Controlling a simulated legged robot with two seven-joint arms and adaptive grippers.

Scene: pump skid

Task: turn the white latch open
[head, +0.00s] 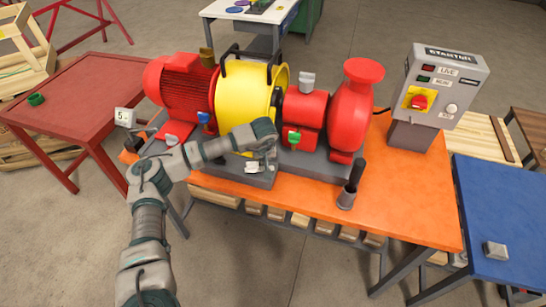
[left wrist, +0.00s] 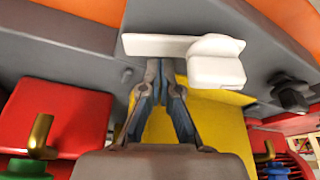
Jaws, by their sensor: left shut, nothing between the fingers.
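The white latch (left wrist: 214,62) is a flat white bar with a thicker block at its right end in the left wrist view. It sits on the grey base below the yellow guard (left wrist: 205,115). In the left wrist view my left gripper (left wrist: 160,68) is shut and empty. Its fingertips are right by the bar's lower edge, left of the block; I cannot tell whether they touch. My right gripper is not in view.
A blue handle (head: 205,118) and a green handle (head: 293,138) flank the guard. The red motor (head: 182,85) and red pump (head: 352,110) stand on the orange table (head: 400,200). The starter box (head: 440,85) is farther right.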

